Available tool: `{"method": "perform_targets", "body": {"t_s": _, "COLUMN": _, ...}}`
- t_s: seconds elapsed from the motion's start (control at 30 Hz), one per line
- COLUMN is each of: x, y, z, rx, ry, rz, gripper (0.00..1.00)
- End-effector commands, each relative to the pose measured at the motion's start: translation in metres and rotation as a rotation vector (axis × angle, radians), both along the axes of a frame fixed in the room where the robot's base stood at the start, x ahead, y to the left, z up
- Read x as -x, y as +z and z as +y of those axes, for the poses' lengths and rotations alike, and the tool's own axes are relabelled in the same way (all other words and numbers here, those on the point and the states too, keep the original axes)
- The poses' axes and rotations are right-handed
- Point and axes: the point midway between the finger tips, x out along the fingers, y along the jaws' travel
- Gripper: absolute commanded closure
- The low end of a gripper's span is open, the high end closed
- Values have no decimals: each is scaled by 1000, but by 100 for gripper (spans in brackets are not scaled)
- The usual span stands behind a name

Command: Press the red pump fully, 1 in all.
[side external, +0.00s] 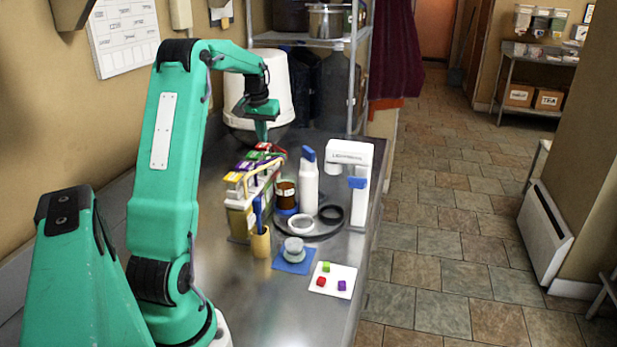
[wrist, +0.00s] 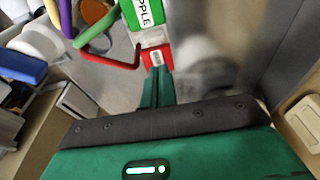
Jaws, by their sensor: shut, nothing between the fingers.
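The red pump (side external: 264,147) is at the far end of a row of colored pumps in the side external view. In the wrist view its red top (wrist: 166,57) lies just past my fingertips, and its red spout (wrist: 105,61) reaches left. My gripper (side external: 261,138) is shut and empty, pointing down right over the red pump's top. It also shows in the wrist view (wrist: 158,74), with the tips at the near edge of the red top. I cannot tell whether they touch it. The fingers hide part of the pump.
A green pump (wrist: 143,15) labelled "APPLE" stands beside the red one. A white bottle with a blue cap (side external: 308,180) and a white dispenser (side external: 347,155) stand to the right. A white bucket (side external: 281,85) is behind.

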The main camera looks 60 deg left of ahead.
Motion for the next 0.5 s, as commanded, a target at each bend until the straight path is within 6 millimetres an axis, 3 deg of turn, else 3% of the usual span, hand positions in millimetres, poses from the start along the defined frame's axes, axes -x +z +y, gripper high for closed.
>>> {"method": "perform_targets", "body": {"t_s": 0.5, "x": 0, "y": -14, "z": 0, "rx": 1, "ry": 0, "rz": 1, "gripper": 100}}
